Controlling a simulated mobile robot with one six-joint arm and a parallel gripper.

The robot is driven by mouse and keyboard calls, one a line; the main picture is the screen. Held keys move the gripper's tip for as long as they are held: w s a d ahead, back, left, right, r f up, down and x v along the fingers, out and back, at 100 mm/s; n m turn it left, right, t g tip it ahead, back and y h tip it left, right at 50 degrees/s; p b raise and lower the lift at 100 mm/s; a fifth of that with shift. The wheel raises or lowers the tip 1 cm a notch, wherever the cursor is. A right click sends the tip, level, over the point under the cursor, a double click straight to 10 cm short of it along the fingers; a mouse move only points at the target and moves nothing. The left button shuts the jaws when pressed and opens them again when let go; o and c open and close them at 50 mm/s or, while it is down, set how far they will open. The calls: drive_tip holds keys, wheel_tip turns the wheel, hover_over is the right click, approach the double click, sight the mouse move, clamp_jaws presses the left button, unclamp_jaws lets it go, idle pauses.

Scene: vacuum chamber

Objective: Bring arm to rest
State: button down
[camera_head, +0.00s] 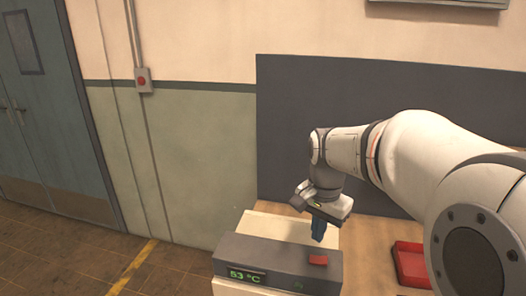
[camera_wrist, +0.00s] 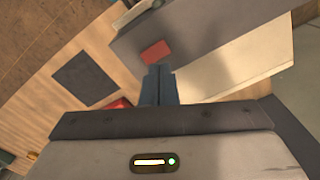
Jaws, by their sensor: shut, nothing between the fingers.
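My arm reaches in from the right in the head view and bends down over a white and grey box device (camera_head: 280,262). My gripper (camera_head: 318,231) points downward above the device, near a red block (camera_head: 318,260) on its grey top. In the wrist view my gripper's blue fingers (camera_wrist: 159,84) are together with nothing between them. The red block also shows there (camera_wrist: 155,52), just beyond the fingertips and apart from them.
The device's display reads 53 °C. A red tray (camera_head: 408,262) lies on the wooden table to the right, partly behind my arm. A dark flat square (camera_wrist: 85,78) lies on the table. A grey panel (camera_head: 290,120) stands behind. Floor is open at the left.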

drive_tip(key=s+a+f+n+t+b, duration=0.1)
drive_tip(key=s+f+n+t, duration=0.2)
drive_tip(key=s+n, duration=0.6)
drive_tip(key=s, duration=0.4)
drive_tip(key=shift+s+f+b, duration=0.2)
drive_tip(key=shift+s+b, duration=0.2)
